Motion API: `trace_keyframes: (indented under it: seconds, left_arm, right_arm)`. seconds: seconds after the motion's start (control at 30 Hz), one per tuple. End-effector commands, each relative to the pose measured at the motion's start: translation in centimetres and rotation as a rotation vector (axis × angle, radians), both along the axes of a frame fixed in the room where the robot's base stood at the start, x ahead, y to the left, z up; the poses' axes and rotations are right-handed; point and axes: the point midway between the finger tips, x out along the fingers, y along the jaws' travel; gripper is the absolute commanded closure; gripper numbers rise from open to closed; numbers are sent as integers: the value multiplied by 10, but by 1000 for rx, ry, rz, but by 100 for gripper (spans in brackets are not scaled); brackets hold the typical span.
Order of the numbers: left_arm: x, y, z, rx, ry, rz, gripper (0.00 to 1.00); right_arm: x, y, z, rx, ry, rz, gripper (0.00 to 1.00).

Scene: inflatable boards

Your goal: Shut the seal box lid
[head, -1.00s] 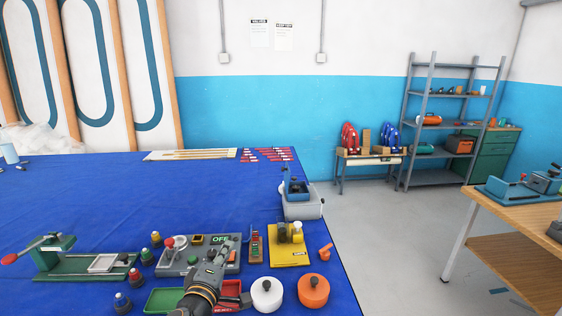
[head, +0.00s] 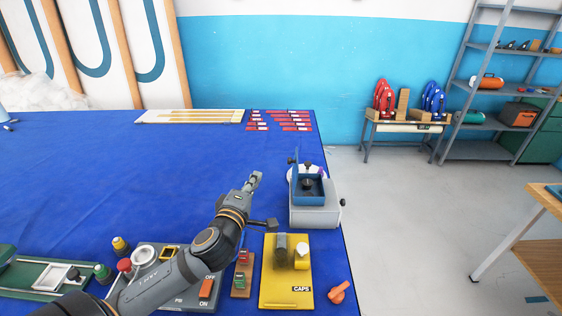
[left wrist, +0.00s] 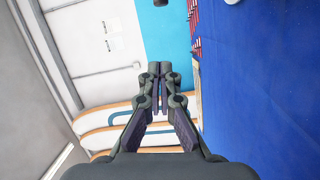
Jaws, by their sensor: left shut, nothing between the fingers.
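The seal box (head: 315,215) is a pale grey box with a blue top part, standing near the right edge of the blue table. My right gripper is not in view.
A yellow CAPS board (head: 286,290) and an orange part (head: 339,292) lie in front of the box. A control panel (head: 160,262) is partly under my left arm. Red strips (head: 280,120) and a pale tray (head: 190,116) lie at the back. The middle cloth is clear.

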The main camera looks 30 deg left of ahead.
Motion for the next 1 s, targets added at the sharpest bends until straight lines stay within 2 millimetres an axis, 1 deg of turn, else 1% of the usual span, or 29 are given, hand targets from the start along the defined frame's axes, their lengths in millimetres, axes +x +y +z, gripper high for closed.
trace_keyframes:
  seconds: [0.07, 0.2, 0.33, 0.43, 0.6, 0.7, 0.83, 1.0]
  left_arm:
    - [14, 3, 0, -9, -6, 2, 100]
    - [44, 8, 2, -11, -7, 1, 100]
    - [72, 14, 3, -8, -4, 0, 100]
    - [93, 17, 2, -9, -3, -2, 100]
    - [98, -5, -4, -9, -1, -3, 100]
    - [102, -12, -6, -6, -2, -2, 100]
    - [105, -18, -8, -3, -2, -3, 100]
    - [105, -19, -10, -1, -2, -3, 100]
  right_arm:
    - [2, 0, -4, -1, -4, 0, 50]
    - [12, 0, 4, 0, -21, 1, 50]
    - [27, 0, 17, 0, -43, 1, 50]
    - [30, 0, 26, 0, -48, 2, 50]
    - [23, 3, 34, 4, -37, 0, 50]
    - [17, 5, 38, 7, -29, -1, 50]
    - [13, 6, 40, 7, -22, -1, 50]
    - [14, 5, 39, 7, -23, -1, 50]
